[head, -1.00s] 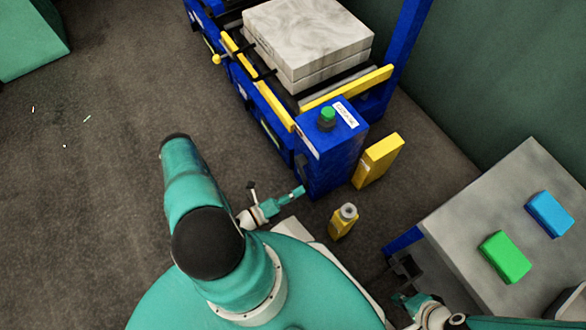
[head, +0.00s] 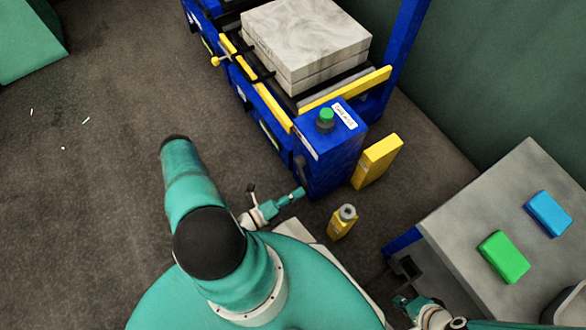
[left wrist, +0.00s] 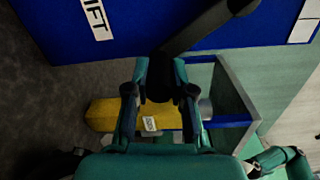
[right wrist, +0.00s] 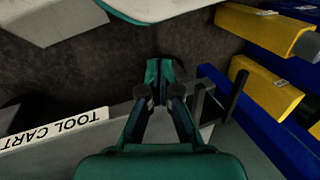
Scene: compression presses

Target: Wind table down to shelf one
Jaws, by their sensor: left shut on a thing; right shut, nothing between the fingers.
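The blue lift frame (head: 335,165) carries a green button (head: 326,115) and a label. Beside it are a roller bed and stacked pale slabs (head: 306,35) between yellow bars. My left gripper (head: 297,193) is at the near face of the blue frame. In the left wrist view my left gripper (left wrist: 160,68) is shut on the dark grip (left wrist: 160,88) of a crank, whose arm (left wrist: 205,28) runs up and right across the blue panel marked "IFT". My right gripper (head: 401,300) is beside the tool cart, shut and empty in the right wrist view (right wrist: 160,75). Shelf marks are not readable.
The tool cart (head: 450,215) at right carries a green block (head: 503,257) and a blue block (head: 548,213). A yellow box (head: 376,161) and a yellow bottle-like thing (head: 342,222) stand near the frame. The carpet (head: 90,190) at left is mostly clear.

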